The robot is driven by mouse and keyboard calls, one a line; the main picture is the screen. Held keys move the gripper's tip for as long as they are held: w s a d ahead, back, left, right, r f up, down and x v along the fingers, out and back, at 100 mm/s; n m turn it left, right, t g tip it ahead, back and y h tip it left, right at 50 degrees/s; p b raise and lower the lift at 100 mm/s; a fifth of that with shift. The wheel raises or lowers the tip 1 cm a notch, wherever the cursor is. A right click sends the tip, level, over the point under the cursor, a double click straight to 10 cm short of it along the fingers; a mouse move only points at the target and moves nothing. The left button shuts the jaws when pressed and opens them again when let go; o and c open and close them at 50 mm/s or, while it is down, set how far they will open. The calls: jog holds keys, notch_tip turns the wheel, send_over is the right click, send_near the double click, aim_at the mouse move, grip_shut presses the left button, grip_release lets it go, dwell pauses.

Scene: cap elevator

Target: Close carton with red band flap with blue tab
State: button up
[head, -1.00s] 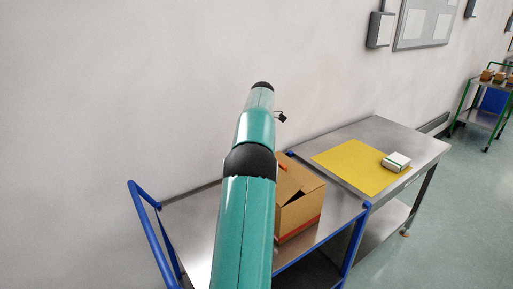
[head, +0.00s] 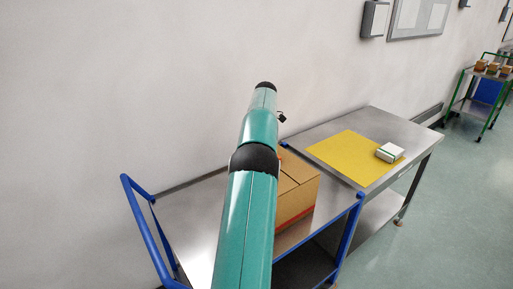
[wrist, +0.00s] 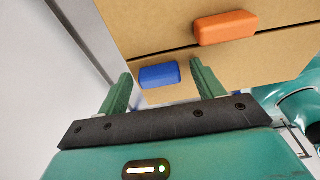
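The carton (head: 300,194) is brown cardboard and stands on the blue-railed cart; my arm hides its left part in the head view. In the wrist view, one top flap (wrist: 160,25) carries an orange tab (wrist: 225,27). Across a thin dark seam, another flap carries a blue tab (wrist: 158,75). My gripper (wrist: 161,73) is open, with its two green fingers apart on either side of the blue tab. I cannot tell whether the fingers touch the cardboard. My gripper is hidden behind my arm in the head view.
The cart (head: 190,215) has a metal top and a blue handle (head: 150,235) at left. A wall stands behind both.

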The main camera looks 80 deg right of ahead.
jog(key=shift+r, duration=0.5)
notch_tip(320, 180, up, 2)
jog(key=s+a+r, duration=0.2)
jog(key=a+r, duration=0.8)
jog(key=a, duration=0.3)
jog(key=shift+s+a, duration=0.3)
jog(key=shift+a, duration=0.1)
